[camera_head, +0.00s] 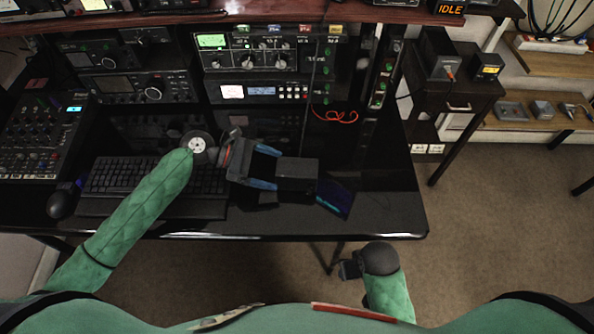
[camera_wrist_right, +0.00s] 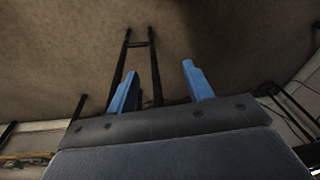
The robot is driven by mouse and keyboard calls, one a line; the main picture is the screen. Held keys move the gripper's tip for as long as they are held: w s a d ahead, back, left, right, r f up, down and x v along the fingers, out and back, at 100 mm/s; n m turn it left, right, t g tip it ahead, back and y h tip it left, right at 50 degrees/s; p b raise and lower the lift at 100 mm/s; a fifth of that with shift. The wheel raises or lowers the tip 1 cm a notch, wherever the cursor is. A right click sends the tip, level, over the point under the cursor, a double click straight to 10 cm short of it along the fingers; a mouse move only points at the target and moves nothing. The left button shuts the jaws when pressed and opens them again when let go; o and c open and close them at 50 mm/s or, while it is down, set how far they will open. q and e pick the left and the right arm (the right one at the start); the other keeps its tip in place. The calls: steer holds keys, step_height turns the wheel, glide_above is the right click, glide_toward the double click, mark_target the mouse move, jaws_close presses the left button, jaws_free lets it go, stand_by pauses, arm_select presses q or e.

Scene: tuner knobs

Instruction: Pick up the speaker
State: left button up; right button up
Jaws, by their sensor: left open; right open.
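A small dark box (camera_head: 297,174), which looks like the speaker, sits on the black desk right of the keyboard. My left gripper (camera_head: 277,169) reaches in from the left, with its blue fingers apart. The fingertips are at the box's left end; I cannot tell whether they touch it. My right gripper (camera_wrist_right: 160,75) is open and empty in the right wrist view, with floor behind it. In the head view, my right wrist is low, in front of the desk's edge.
A dark tilted panel with a lit screen (camera_head: 335,196) lies just right of the box. The keyboard (camera_head: 110,178) and mouse (camera_head: 63,203) are at left. Radio units (camera_head: 262,62) stand behind, with a red cable (camera_head: 335,115). The desk's front right is clear.

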mark_target(283, 172)
arm_select(q)
steer(key=x, duration=0.1)
steer(key=p+x, duration=0.1)
steer(key=shift+s+d+r, duration=0.1)
steer(key=shift+d, duration=0.35)
steer(key=shift+d+f, duration=0.35)
steer(key=shift+d, duration=0.15)
arm_select(e)
steer(key=f, duration=0.5)
steer(key=shift+w+f, duration=0.25)
arm_select(q)
steer(key=c, duration=1)
